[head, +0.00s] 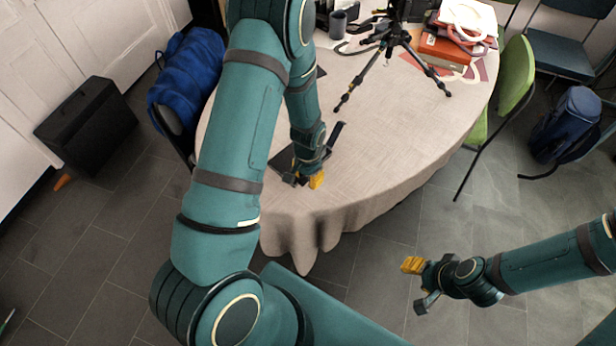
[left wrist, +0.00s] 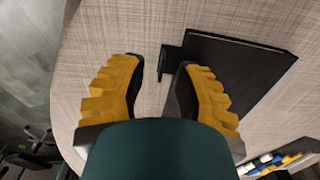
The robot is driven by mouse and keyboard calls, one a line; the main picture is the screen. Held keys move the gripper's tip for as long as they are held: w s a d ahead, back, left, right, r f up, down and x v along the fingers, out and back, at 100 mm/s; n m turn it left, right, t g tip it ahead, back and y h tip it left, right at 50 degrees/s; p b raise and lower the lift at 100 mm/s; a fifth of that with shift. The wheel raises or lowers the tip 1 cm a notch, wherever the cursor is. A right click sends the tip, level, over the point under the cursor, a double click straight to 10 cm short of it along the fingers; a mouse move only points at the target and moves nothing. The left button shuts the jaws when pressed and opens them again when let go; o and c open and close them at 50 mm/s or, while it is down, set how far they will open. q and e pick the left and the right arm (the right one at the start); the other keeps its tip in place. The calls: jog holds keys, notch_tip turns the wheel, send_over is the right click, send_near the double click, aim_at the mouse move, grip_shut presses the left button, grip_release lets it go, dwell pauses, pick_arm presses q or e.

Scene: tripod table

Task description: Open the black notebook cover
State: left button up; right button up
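The black notebook (left wrist: 235,80) lies on the table and shows in the left wrist view, right of and partly behind the right-hand finger. In the head view only part of the notebook (head: 281,159) shows beside my left arm. A small dark piece sticks out from its left edge between the fingertips; I cannot tell what it is or whether the cover is raised. My left gripper (left wrist: 160,67) is open at the notebook's edge, its yellow fingers apart; it shows in the head view (head: 305,181) near the table's front edge. My right gripper (head: 417,284) is open and empty, off the table.
The round table (head: 385,145) has a pale cloth with clear room right of my left gripper. A black tripod (head: 392,45) stands behind. A green chair (head: 512,80) stands at the right.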

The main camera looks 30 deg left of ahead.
pick_arm(q)
jog(key=shift+f, duration=0.1)
grip_shut()
jog(key=shift+r, duration=0.3)
dwell(0.4)
